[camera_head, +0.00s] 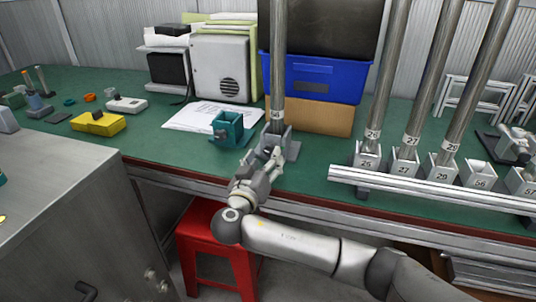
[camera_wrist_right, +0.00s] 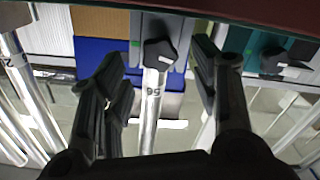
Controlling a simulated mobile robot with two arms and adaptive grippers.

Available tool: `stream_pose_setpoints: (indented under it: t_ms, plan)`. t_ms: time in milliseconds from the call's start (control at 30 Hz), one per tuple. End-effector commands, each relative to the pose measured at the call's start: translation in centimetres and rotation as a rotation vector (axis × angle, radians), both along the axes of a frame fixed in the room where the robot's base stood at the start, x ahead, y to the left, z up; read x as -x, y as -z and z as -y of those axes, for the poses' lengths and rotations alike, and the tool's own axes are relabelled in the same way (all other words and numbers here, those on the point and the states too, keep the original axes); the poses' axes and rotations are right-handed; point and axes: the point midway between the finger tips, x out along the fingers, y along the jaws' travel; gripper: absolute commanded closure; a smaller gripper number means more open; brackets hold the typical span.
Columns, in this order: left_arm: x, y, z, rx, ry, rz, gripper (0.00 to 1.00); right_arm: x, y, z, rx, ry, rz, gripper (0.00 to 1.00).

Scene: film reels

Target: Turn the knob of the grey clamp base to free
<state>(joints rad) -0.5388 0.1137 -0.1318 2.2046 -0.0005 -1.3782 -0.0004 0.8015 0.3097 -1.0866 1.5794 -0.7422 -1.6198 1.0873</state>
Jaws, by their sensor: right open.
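The grey clamp base (camera_head: 289,143) stands near the bench's front edge with a tall metal pole (camera_head: 277,65) upright in it. In the right wrist view the base (camera_wrist_right: 178,27) shows upside down, with a dark star-shaped knob (camera_wrist_right: 159,53) bearing a short white mark. The pole (camera_wrist_right: 150,105) carries the label 56 there. My right gripper (camera_head: 268,158) is open in front of the base. In the wrist view its fingers (camera_wrist_right: 159,68) stand on either side of the knob, apart from it; whether their depth matches the knob's I cannot tell. My left gripper is not in view.
A teal clamp base (camera_head: 228,129) with its own knob (camera_wrist_right: 272,60) stands close by on the left. A row of numbered grey holders (camera_head: 404,160) with poles is on the right behind a pale rail (camera_head: 430,190). A blue crate (camera_head: 325,78) stands behind.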

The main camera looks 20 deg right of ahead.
Motion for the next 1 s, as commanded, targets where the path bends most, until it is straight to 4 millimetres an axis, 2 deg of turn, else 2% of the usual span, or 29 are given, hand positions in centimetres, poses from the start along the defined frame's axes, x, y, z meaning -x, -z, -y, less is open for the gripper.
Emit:
stream_pose_setpoints:
  t_ms: [100,233,600,933,1000]
  plan:
    - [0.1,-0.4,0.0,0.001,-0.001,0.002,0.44,-1.5,0.0,1.1,0.002,0.002,0.001,0.44]
    - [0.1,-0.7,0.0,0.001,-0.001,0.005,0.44,-2.5,0.0,1.7,0.0,0.002,0.001,0.44]
    - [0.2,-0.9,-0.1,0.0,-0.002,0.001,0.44,-2.9,0.0,2.0,-0.002,0.001,-0.001,0.46]
    - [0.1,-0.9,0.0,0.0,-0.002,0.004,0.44,-2.9,0.0,2.0,-0.001,0.001,-0.002,0.88]
    - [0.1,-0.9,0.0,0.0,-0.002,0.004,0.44,-2.9,0.1,2.0,-0.001,0.0,-0.002,0.9]
